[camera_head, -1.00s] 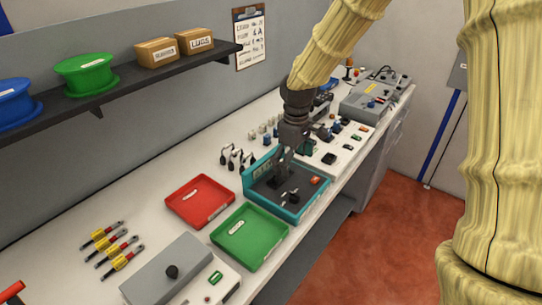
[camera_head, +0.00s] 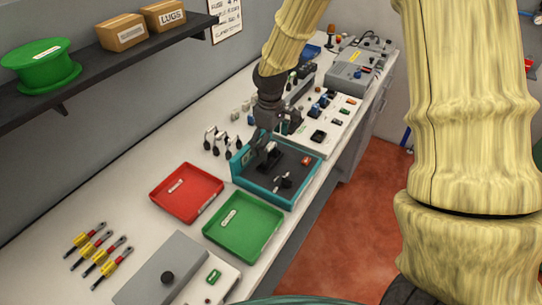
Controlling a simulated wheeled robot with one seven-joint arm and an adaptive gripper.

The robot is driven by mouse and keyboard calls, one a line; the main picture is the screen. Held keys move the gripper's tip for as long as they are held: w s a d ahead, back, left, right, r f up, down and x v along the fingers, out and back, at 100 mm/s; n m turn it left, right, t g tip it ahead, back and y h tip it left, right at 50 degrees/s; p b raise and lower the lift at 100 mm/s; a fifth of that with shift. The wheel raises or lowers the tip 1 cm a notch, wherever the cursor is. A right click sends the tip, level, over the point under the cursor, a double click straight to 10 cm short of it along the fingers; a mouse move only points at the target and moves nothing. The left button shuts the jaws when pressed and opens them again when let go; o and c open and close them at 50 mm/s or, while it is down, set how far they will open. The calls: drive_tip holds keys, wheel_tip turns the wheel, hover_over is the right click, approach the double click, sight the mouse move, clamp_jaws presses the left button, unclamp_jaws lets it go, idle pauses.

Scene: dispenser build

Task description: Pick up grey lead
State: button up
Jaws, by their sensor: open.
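My gripper (camera_head: 266,147) is open and points down over the back part of a teal tray (camera_head: 235,175) with a dark floor. Small dark parts (camera_head: 284,180) and a red-orange part (camera_head: 306,160) lie in this tray. Just left of my gripper, several dark looped, lead-like pieces (camera_head: 212,140) stand in a row on the bench. I cannot tell for sure which of them is the grey lead. Small pale pieces (camera_head: 238,114) stand behind them. My gripper and wrist hide part of the bench behind the tray.
A red tray (camera_head: 187,192) and a green tray (camera_head: 244,227) are empty but for labels. Several yellow-and-red tools (camera_head: 98,255) lie at left, near a grey box (camera_head: 163,272). A shelf (camera_head: 60,108) overhangs the back. Panels with small parts (camera_head: 330,118) stand beyond my gripper.

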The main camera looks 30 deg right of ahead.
sight(271, 146)
drive_tip(key=shift+w+f+p, duration=0.3)
drive_tip(key=shift+w+f, duration=0.45)
drive_tip(key=shift+f, duration=0.1)
drive_tip(key=shift+s+f+p, duration=0.2)
drive_tip(key=shift+f+p, duration=0.1)
drive_tip(key=shift+s+d+f+p, duration=0.1)
drive_tip(key=shift+s+f+p, duration=0.3)
drive_tip(key=shift+s, duration=0.3)
drive_tip(key=shift+w+f, duration=0.3)
drive_tip(key=shift+f, duration=0.4)
drive_tip(key=shift+w+f, duration=0.25)
drive_tip(key=shift+f, duration=0.4)
drive_tip(key=shift+s+r, duration=0.2)
drive_tip(key=shift+s, duration=0.1)
drive_tip(key=shift+w+f, duration=0.15)
drive_tip(key=shift+w, duration=0.05)
drive_tip(key=c, duration=0.8)
drive_tip(key=shift+s, duration=0.15)
drive_tip(key=c, duration=0.4)
drive_tip(key=shift+r, duration=0.2)
